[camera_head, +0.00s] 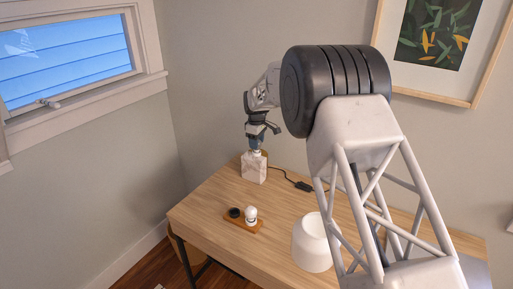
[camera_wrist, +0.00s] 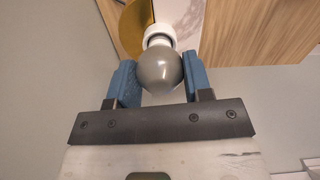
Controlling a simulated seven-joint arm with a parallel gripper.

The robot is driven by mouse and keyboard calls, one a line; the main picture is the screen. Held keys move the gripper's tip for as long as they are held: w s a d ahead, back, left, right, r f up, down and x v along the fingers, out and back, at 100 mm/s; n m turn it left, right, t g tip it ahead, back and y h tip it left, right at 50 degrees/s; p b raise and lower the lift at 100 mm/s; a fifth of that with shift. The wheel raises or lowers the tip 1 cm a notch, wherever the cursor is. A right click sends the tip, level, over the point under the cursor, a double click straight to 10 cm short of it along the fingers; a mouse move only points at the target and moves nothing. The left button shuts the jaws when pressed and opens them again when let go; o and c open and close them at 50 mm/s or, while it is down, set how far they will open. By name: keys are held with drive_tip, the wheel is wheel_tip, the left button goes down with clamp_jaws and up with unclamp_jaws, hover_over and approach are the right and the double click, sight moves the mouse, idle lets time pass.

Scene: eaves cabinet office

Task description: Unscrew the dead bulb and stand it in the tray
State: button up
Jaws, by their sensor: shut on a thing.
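My gripper (camera_head: 255,143) points down over the lamp's marble block base (camera_head: 254,169) at the back of the desk. In the wrist view my gripper (camera_wrist: 161,80) has its blue fingers closed on either side of a round grey, dull bulb (camera_wrist: 158,66). The bulb's neck meets a white collar (camera_wrist: 158,32) above the marble block; whether its thread is still engaged is hidden. A small wooden tray (camera_head: 229,221) lies nearer the front. It carries a white bulb (camera_head: 251,214), upright, on the right and a dark round holder (camera_head: 234,212) on the left.
A white lampshade (camera_head: 311,244) stands on the desk (camera_head: 200,205) to the right of the tray. A black cord with an inline switch (camera_head: 303,186) runs right from the lamp. Walls stand close behind and left. A brass-coloured disc (camera_wrist: 136,27) shows beside the collar.

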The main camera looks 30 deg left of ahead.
drive_tip(key=n, duration=0.5)
idle(0.6)
drive_tip(key=shift+n, duration=0.8)
drive_tip(key=n, duration=0.6)
drive_tip(key=shift+n, duration=0.3)
drive_tip(key=o, duration=1)
